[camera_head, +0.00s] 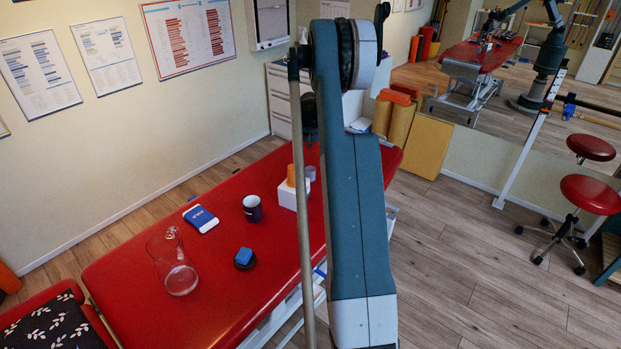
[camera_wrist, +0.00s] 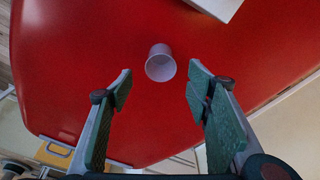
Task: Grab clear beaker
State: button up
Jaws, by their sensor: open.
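In the head view the small grey cup (camera_head: 310,172) is beside the white box, partly hidden by my arm. A larger clear glass vessel (camera_head: 180,279) stands near the front left of the table. My gripper is mostly hidden behind my arm in the head view.
A white box (camera_head: 288,197) is close to the cup, with an orange object (camera_head: 291,174) at it. A dark mug (camera_head: 252,209), a blue-and-white packet (camera_head: 201,219) and a blue block (camera_head: 243,256) on a dark round piece are on the red table (camera_head: 130,290).

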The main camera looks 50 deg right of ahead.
aim_at(310, 174)
jog(key=shift+f, duration=0.15)
jog(key=shift+w+d+f, duration=0.1)
jog(key=shift+f, duration=1.05)
jog(key=shift+f+b, duration=0.15)
jog(key=shift+b, duration=0.15)
jog(key=shift+w+d+f+b, duration=0.15)
jog(key=shift+f+b, duration=0.6)
jog(key=shift+f, duration=1.7)
jog(key=c, duration=1)
